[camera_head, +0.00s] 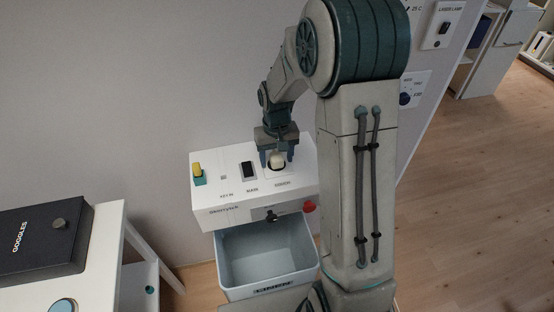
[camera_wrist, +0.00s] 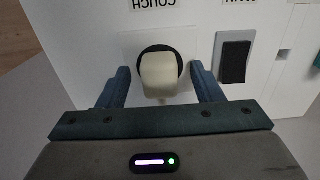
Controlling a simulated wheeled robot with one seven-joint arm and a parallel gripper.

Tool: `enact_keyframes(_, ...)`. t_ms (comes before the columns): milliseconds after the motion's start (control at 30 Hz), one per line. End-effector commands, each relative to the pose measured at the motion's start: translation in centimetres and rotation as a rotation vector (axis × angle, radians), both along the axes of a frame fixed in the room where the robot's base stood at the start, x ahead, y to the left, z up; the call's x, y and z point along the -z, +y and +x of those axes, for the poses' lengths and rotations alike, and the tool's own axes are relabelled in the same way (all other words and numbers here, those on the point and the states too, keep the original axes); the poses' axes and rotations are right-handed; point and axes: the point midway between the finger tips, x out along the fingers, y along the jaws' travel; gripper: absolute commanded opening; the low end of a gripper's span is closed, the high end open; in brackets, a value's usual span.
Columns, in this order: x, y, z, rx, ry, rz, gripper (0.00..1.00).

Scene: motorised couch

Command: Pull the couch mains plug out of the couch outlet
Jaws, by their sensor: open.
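The couch mains plug (camera_head: 277,159) is a cream block seated in the dark round couch outlet (camera_head: 271,168) on top of a white box. In the wrist view the plug (camera_wrist: 159,75) stands in front of the black outlet ring (camera_wrist: 178,56), below an upside-down COUCH label (camera_wrist: 153,4). My gripper (camera_head: 277,158) is above the outlet, pointing down. In the wrist view its two fingers (camera_wrist: 160,88) are spread, one on each side of the plug, with a gap visible on both sides. Part of the outlet is hidden behind the plug.
The white box (camera_head: 230,212) also carries a black MAIN switch (camera_head: 248,170), a yellow-green key piece (camera_head: 198,174) and a red button (camera_head: 309,207). A grey bin (camera_head: 262,262) stands below it. A black goggles case (camera_head: 45,240) lies on a white table at left.

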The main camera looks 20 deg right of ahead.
Motion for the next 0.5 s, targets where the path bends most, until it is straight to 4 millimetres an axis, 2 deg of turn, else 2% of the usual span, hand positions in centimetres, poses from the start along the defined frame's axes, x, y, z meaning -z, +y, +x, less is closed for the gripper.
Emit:
enact_keyframes(267, 0.0, 0.0, 0.0, 0.0, 0.0, 0.0, 0.6)
enact_keyframes(500, 0.0, 0.0, 0.0, 0.0, 0.0, 0.0, 0.0)
